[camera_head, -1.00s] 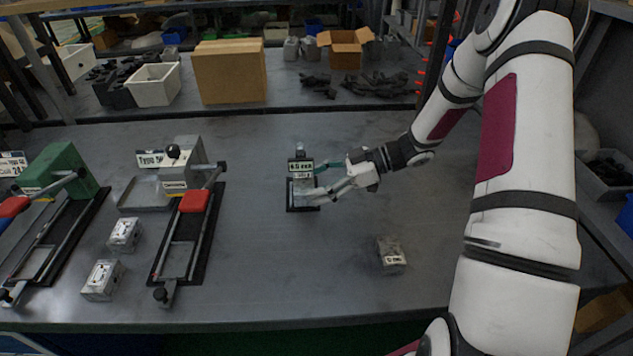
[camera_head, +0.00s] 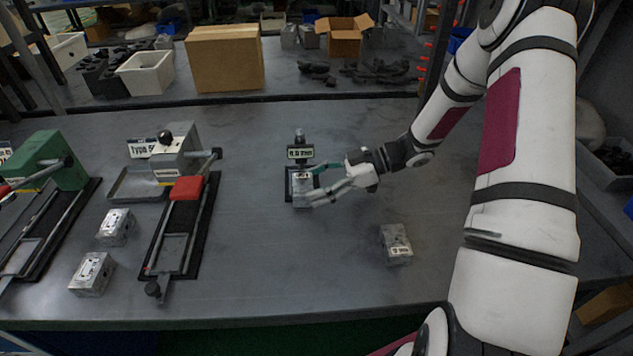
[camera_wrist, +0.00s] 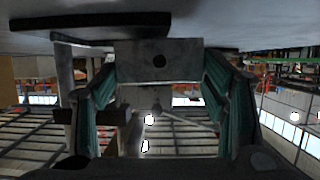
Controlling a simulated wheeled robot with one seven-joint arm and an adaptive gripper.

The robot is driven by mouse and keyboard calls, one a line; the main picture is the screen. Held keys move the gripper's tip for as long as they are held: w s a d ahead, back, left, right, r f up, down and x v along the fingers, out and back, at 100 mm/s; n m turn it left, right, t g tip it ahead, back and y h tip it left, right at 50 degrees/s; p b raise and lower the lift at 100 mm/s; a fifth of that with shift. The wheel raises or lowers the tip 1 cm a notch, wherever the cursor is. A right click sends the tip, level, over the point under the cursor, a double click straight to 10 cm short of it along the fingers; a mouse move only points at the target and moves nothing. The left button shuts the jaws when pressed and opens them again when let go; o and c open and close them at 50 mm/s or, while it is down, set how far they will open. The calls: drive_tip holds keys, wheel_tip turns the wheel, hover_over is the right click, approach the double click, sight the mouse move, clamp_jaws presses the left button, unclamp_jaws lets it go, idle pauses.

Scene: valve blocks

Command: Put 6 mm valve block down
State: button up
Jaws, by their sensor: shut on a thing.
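My gripper (camera_head: 316,184) is shut on a grey metal valve block (camera_head: 302,191) over the black base of a small stand (camera_head: 287,190) near the table's middle. The stand carries a sign (camera_head: 300,152) whose size marking is too blurred to read surely. I cannot tell whether the block touches the stand's base.
A loose valve block (camera_head: 396,244) lies to the right, and two more (camera_head: 115,227) (camera_head: 92,273) lie at left. Fixtures with a red handle (camera_head: 187,187) and a green body (camera_head: 50,160) stand at left. Bare table lies in front of the stand.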

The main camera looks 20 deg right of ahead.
drive_tip(key=shift+f, duration=0.2)
idle(0.4)
drive_tip(key=o, duration=2)
drive_tip(key=shift+c, duration=0.2)
drive_tip(key=shift+d, duration=0.1)
